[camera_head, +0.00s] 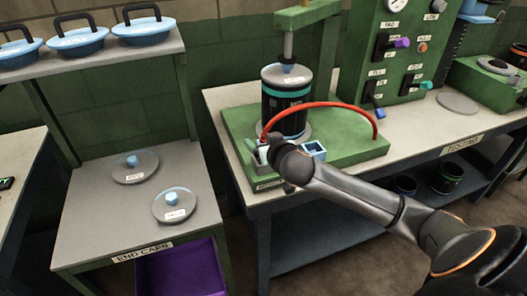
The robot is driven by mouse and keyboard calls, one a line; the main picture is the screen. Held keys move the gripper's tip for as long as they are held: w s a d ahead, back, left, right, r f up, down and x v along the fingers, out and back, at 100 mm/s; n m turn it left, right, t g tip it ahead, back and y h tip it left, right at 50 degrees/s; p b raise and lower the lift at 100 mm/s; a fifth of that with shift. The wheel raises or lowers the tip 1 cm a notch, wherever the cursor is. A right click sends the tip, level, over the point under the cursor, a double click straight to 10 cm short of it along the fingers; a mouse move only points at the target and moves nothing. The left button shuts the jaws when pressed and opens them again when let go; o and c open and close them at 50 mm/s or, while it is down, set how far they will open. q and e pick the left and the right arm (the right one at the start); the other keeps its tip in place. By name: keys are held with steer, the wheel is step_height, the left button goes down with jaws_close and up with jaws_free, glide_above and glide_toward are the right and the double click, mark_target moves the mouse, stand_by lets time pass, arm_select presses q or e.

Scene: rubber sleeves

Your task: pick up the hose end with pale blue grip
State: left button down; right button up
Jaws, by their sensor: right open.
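A red hose (318,104) arcs over the green base plate of a test rig. Its right end meets the plate, and its left end comes down at the tip of my right gripper (260,150). A small pale piece (264,153), which looks like the hose end's grip, shows between the fingers. My right gripper is open around or right beside it; I cannot tell whether the fingers touch it. The wrist hides part of this spot. My left gripper is not in view.
A black cylinder with a teal band (288,108) stands under the press on the green base plate (352,147). A pale blue square socket (314,150) sits close to my wrist. A green gauge panel (398,50) stands behind. The END CAPS table (90,215) is at left.

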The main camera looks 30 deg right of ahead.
steer(key=shift+x, duration=1.05)
steer(key=shift+c, duration=0.3)
jaws_close()
